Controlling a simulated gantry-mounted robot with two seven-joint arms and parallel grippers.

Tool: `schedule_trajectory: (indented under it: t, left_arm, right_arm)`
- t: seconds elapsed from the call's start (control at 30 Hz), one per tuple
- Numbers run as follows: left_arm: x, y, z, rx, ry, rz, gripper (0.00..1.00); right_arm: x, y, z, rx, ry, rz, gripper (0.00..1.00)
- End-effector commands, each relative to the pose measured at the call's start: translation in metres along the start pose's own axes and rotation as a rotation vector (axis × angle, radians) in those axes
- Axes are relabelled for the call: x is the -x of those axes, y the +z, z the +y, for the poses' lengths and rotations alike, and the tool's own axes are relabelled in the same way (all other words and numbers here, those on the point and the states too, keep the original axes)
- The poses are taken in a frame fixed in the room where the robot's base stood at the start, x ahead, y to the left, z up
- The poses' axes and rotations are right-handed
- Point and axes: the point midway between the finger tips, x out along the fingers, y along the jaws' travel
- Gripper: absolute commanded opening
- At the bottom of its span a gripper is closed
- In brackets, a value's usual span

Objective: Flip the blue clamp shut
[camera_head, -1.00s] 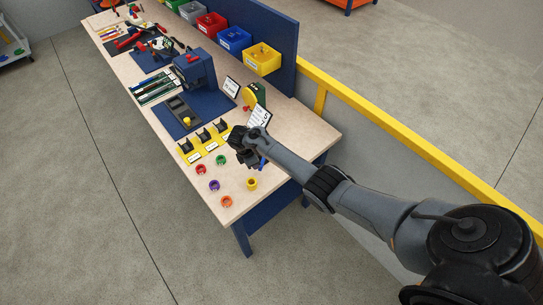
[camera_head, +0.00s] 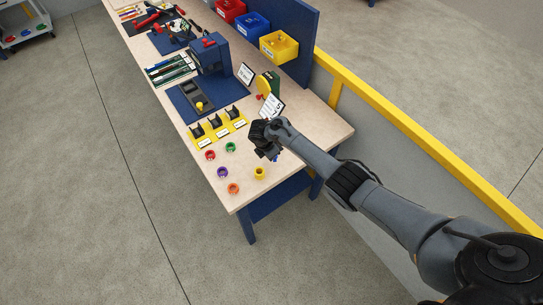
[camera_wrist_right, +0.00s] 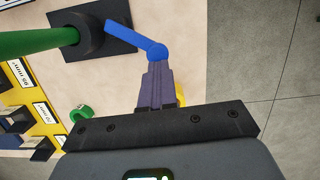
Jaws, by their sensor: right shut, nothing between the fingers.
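In the right wrist view the blue clamp shows as a blue lever (camera_wrist_right: 135,39) with a rounded end. It runs from a dark square base plate (camera_wrist_right: 88,30) down and right to the fingertips. A green rod (camera_wrist_right: 38,42) meets the dark round part on that plate. My right gripper (camera_wrist_right: 155,68) is shut and empty, its fingertips right by the lever's rounded end. I cannot tell whether they touch it. In the head view my right gripper (camera_head: 268,150) is over the table's near end and hides most of the clamp. My left gripper is not in view.
Several coloured rings, including a yellow one (camera_head: 260,173) and a purple one (camera_head: 222,172), lie on the table (camera_head: 246,196) near the gripper. Yellow holders (camera_head: 218,131) and a white sign (camera_head: 272,107) stand close by. A yellow rail (camera_head: 400,121) runs to the right.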

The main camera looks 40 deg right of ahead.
Motion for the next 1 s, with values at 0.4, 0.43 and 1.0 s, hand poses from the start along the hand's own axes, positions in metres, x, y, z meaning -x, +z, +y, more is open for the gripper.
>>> schedule_trajectory:
  t: [0.4, 0.43, 1.0]
  left_arm:
    - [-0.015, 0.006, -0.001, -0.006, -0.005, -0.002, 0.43]
    - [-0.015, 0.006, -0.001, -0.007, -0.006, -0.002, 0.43]
    - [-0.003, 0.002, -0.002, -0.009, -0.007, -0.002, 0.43]
  right_arm:
    - [-0.007, 0.007, 0.008, -0.007, -0.006, -0.002, 0.00]
    - [-0.007, 0.007, 0.008, -0.007, -0.006, -0.002, 0.00]
    - [0.006, -0.005, 0.009, -0.013, -0.006, 0.001, 0.00]
